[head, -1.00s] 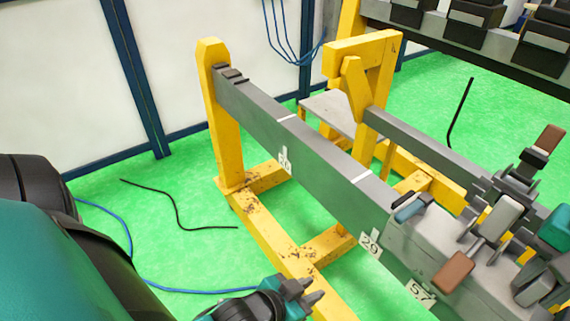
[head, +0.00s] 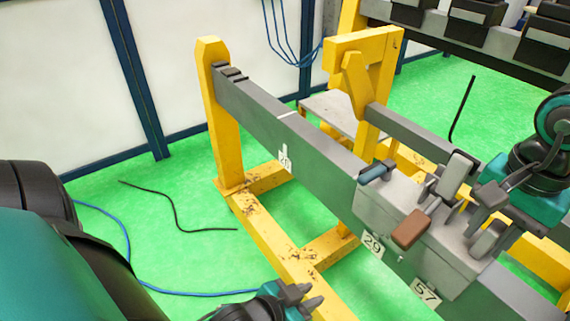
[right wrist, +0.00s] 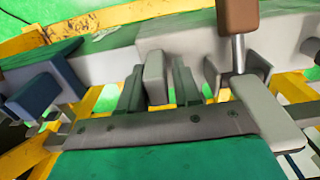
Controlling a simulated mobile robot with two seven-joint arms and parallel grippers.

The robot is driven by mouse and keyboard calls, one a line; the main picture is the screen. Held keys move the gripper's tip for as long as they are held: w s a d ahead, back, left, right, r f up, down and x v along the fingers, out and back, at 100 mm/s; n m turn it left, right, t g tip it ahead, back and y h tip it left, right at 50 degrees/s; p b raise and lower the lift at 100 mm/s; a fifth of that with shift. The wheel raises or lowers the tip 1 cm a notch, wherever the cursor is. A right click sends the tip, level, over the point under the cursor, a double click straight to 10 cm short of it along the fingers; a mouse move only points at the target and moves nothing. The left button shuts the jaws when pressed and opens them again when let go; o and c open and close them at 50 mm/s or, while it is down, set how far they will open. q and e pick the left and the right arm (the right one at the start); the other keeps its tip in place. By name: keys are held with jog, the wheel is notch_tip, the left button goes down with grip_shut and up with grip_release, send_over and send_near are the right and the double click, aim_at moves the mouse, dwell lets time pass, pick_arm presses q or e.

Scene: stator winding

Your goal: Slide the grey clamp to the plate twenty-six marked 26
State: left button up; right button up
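The grey clamp (head: 400,206) sits around the long grey beam. A blue handle (head: 376,172), a brown-ended handle (head: 410,228) and grey blocks stand on it. My right gripper (head: 485,197) is at the clamp's top, partly hidden by its own wrist. In the right wrist view its fingers (right wrist: 157,90) stand on both sides of an upright grey block (right wrist: 156,72) of the clamp. The plate twenty-six (head: 285,158) hangs on the beam's near side, up-left of the clamp and apart from it. My left gripper (head: 305,297) is low in the head view, empty, its fingertips slightly apart.
Plates 29 (head: 373,245) and 57 (head: 426,292) hang below the clamp. The beam (head: 316,146) is bare between clamp and plate twenty-six. Its far end meets a yellow post (head: 222,120) with dark blocks (head: 231,73). A second yellow frame (head: 368,90) stands behind. Cables lie on the green floor.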

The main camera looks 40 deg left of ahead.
aim_at(434, 218)
pick_arm(q)
jog(key=shift+f+b, duration=0.55)
jog(key=shift+f, duration=0.1)
pick_arm(e)
jog(key=shift+w+a, duration=0.35)
jog(key=shift+a, duration=0.9)
jog(key=shift+w+a, duration=0.35)
jog(key=shift+a, duration=0.85)
jog(key=shift+w+a, duration=0.35)
jog(key=shift+a, duration=0.9)
